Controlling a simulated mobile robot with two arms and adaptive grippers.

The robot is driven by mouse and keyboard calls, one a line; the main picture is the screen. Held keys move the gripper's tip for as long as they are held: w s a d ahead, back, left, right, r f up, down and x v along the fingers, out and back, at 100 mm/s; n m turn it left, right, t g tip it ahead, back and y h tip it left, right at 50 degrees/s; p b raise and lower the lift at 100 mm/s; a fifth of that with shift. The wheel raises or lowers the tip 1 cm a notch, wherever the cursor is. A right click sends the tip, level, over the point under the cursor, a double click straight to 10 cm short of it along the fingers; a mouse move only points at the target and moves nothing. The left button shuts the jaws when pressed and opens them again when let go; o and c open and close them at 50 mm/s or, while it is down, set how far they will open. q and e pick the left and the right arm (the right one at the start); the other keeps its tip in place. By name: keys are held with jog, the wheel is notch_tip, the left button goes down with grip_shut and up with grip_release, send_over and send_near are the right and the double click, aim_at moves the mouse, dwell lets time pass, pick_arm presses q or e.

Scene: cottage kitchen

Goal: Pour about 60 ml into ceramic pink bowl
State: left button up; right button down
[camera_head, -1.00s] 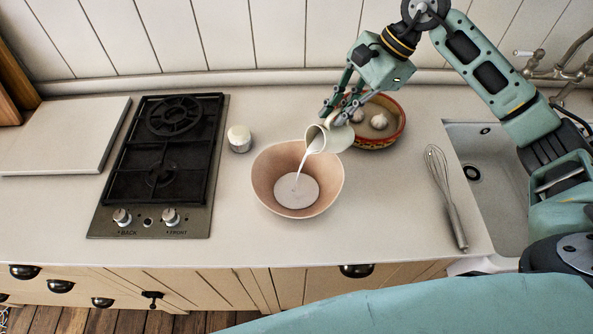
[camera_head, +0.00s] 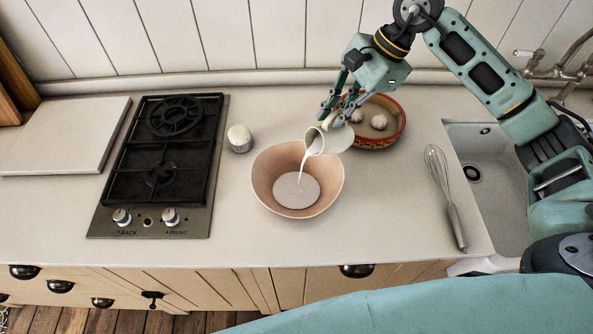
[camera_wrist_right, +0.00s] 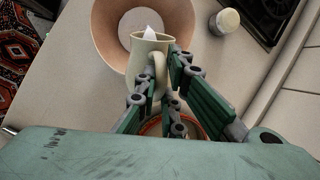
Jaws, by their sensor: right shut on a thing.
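The pink ceramic bowl (camera_head: 272,190) stands on the counter with a pool of white liquid (camera_head: 297,189) in its bottom. My right gripper (camera_head: 342,108) is shut on a cream jug (camera_head: 335,140), seemingly by its handle. The jug is tilted to the left over the bowl's right rim, and a thin white stream runs from it into the pool. In the right wrist view the jug (camera_wrist_right: 146,60) is between my gripper (camera_wrist_right: 163,92) and the bowl (camera_wrist_right: 107,30), with white liquid at its mouth. My left gripper is in neither view.
A patterned bowl (camera_head: 398,136) with garlic-like bulbs stands behind the jug. A small white-topped jar (camera_head: 239,139) and a gas hob (camera_head: 150,200) are at left. A whisk (camera_head: 448,195) lies by the sink (camera_head: 490,150) at right. The counter front is clear.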

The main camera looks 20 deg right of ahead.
jog(key=shift+s+a+f+h, duration=0.15)
jog(key=shift+a+h, duration=0.35)
jog(key=shift+a, duration=0.2)
dwell(0.8)
jog(key=y, duration=0.1)
jog(key=d, duration=0.1)
jog(key=d+y, duration=0.1)
jog(key=shift+w+d+r+y, duration=0.25)
jog(key=shift+w+r+y, duration=0.05)
jog(key=shift+r, duration=0.05)
jog(key=shift+d, duration=0.25)
jog(key=shift+w+d+r+m+g+y+p, duration=0.15)
jog(key=shift+d+g+y+p, duration=0.1)
jog(key=shift+y, duration=0.35)
jog(key=shift+w+d+m+g+y+p, duration=0.15)
jog(key=shift+d+g+y+p, duration=0.1)
jog(key=shift+y, duration=0.35)
jog(key=shift+d+f+y+b, duration=0.4)
jog(key=shift+f+b, duration=0.3)
jog(key=shift+b, duration=0.55)
jog(key=shift+w+d+y+b, duration=0.15)
jog(key=shift+y+b, duration=0.15)
jog(key=shift+b, duration=0.15)
jog(key=shift+r, duration=0.1)
